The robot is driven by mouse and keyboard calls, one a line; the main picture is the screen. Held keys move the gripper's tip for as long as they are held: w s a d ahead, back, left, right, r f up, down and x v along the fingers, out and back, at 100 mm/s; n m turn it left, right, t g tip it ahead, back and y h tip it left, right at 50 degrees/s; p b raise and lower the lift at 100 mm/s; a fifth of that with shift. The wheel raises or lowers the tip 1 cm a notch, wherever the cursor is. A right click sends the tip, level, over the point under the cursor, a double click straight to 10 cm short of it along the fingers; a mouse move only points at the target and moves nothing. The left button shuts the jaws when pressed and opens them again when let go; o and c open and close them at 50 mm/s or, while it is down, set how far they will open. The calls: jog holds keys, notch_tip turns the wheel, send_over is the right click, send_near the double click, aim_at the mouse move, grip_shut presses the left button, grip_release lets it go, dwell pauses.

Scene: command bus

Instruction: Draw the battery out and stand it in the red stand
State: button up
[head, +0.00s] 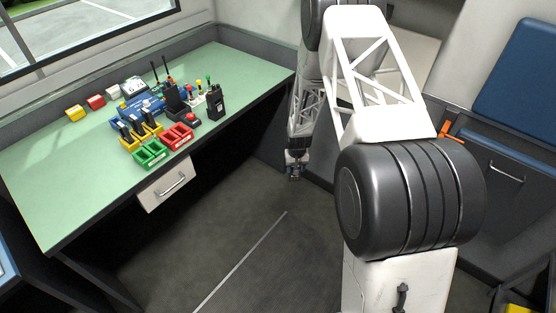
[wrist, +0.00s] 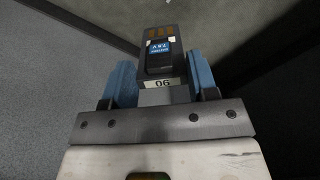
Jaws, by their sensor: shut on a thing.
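In the wrist view, my gripper (wrist: 160,82) has blue fingers on both sides of a dark battery (wrist: 160,45), shut on it. The battery shows a blue and white label, copper-coloured strips at its far end and a tag reading 06. In the head view my gripper (head: 295,173) hangs over the floor, right of the bench and below its top; the battery is too small there to make out clearly. The red stand (head: 177,137) is on the green bench near its front edge, and its slots look empty.
The bench (head: 70,185) also holds a green stand (head: 152,154), a yellow stand (head: 139,134) with several dark upright pieces, a black handheld radio (head: 215,103) and a blue tray (head: 140,107). A drawer (head: 167,185) sits under the front edge. The bench's left part is clear.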

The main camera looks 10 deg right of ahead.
jog(key=w+a+r, duration=0.2)
jog(key=a+r, duration=0.3)
jog(key=r, duration=0.3)
jog(key=w+a+r+m, duration=0.1)
jog(key=w+a+r, duration=0.2)
jog(key=a+r, duration=0.35)
jog(key=w+a+r, duration=0.2)
jog(key=a+r, duration=0.1)
jog(key=r, duration=0.7)
jog(key=s+a+r+m, duration=0.1)
jog(key=a+r, duration=0.5)
jog(key=r, duration=0.6)
jog(key=s+a+r+m, duration=0.1)
jog(key=s+a+r, duration=0.1)
jog(key=a+r, duration=0.75)
jog(key=s+a+f+m, duration=0.2)
jog(key=s+a+m, duration=0.1)
jog(key=a, duration=0.6)
jog(key=s+a+f+m, duration=0.2)
jog(key=s+a+m, duration=0.1)
jog(key=a, duration=0.6)
jog(key=shift+s, duration=0.8)
jog(key=shift+f, duration=0.1)
jog(key=shift+f, duration=2.1)
jog(key=shift+f, duration=1.8)
